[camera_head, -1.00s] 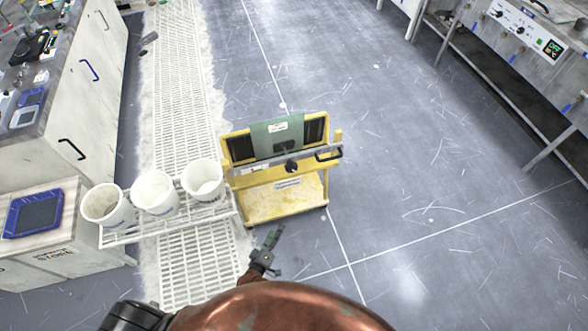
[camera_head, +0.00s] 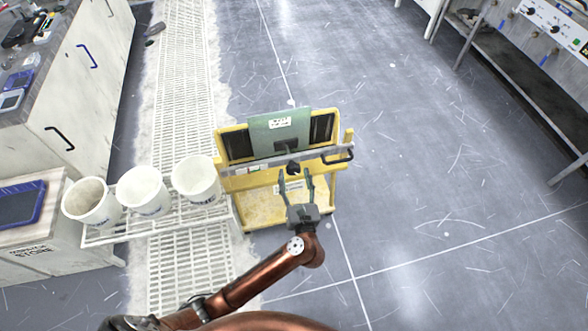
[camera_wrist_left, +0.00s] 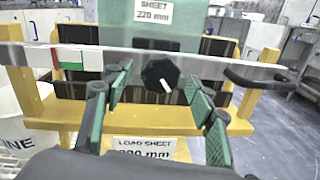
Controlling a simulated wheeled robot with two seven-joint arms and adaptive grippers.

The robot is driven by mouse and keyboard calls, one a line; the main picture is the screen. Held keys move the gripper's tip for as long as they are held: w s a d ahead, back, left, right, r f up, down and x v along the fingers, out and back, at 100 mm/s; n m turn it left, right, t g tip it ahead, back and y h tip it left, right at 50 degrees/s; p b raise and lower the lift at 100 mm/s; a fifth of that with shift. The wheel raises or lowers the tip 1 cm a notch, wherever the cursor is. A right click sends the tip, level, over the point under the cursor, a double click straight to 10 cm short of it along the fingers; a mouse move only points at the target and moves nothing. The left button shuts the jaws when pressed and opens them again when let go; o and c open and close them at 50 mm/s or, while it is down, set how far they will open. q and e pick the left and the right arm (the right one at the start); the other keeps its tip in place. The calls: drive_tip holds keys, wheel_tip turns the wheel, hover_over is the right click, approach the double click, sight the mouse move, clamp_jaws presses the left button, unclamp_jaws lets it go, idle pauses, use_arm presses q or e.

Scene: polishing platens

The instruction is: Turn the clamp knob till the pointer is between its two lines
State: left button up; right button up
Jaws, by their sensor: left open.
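The black clamp knob (camera_head: 293,168) sits on the grey bar (camera_head: 260,166) across the front of a yellow stand (camera_head: 240,148). In the left wrist view the knob (camera_wrist_left: 157,74) shows a white mark pointing down and slightly right. A white, red and green strip (camera_wrist_left: 72,59) lies on the bar left of the knob. I cannot make out a pair of lines. My left gripper (camera_head: 297,179) is open in front of the knob. In the wrist view its green-padded fingers (camera_wrist_left: 160,88) stand on either side of the knob, apart from it. My right gripper is not in view.
A green sheet (camera_head: 278,122) labelled 220 mm stands upright behind the bar. A black handle (camera_head: 338,156) sticks out at the bar's right end. White buckets (camera_head: 144,190) stand on a rack (camera_head: 160,226) to the left. The floor (camera_head: 440,170) at right is clear.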

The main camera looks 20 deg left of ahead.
use_arm(q)
drive_tip(key=shift+x, duration=1.4)
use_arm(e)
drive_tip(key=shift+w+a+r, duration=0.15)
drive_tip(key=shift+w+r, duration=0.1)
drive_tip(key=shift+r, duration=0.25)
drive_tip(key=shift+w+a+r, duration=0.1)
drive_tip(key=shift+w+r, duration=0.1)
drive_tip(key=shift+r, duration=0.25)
use_arm(q)
drive_tip(key=shift+c, duration=0.2)
drive_tip(key=c, duration=1.1)
